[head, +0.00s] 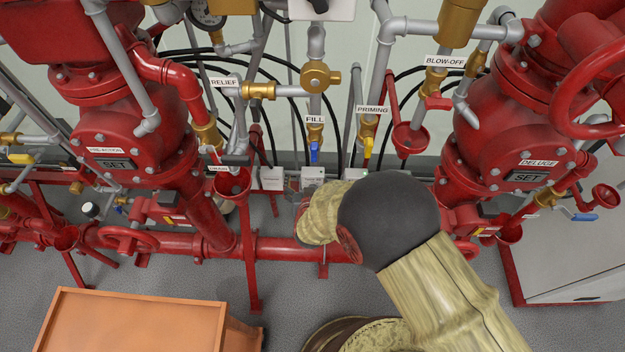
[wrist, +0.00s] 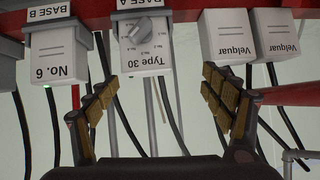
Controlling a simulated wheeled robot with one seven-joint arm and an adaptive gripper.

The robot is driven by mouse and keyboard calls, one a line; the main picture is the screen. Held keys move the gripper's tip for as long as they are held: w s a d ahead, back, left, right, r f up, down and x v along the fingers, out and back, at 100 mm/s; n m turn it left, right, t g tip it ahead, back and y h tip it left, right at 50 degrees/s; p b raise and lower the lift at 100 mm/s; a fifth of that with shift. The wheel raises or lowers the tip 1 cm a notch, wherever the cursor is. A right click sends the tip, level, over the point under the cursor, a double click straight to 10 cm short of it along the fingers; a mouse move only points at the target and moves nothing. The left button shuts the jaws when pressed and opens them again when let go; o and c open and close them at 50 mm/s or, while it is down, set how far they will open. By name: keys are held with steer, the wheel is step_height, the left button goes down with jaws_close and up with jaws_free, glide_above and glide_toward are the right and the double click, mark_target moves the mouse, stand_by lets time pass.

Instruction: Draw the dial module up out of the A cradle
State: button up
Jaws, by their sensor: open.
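In the head view my arm hides most of the gripper, near a row of small pale boxes; I cannot tell there which is the dial module.
A No. 6 module (wrist: 60,55) sits in BASE B beside the dial module. Two Velquar modules (wrist: 225,38) (wrist: 277,35) stand on its other side. Cables hang close around. Red pipework (head: 285,248), a fill valve (head: 315,135) and an orange box (head: 140,320) surround my arm.

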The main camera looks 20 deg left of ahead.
mark_target(313, 179)
steer(key=shift+s+d+f+t+h, duration=0.15)
steer(key=shift+d+f+t, duration=0.15)
steer(key=shift+f+t, duration=0.3)
steer(key=shift+w+d+f+t+h, duration=0.15)
steer(key=shift+d+f+t, duration=0.15)
steer(key=shift+f+t, duration=0.25)
steer(key=shift+w+f, duration=0.1)
steer(key=shift+w, duration=0.05)
steer(key=b+x, duration=0.2)
steer(key=x, duration=0.1)
steer(key=b+x, duration=0.2)
steer(key=x, duration=0.1)
steer(key=shift+w+d+f, duration=0.15)
steer(key=shift+w+f, duration=0.1)
steer(key=shift+w, duration=0.3)
steer(key=shift+c, duration=1.2)
steer(key=c, duration=1.1)
steer(key=shift+c, duration=0.5)
steer(key=shift+r, duration=0.15)
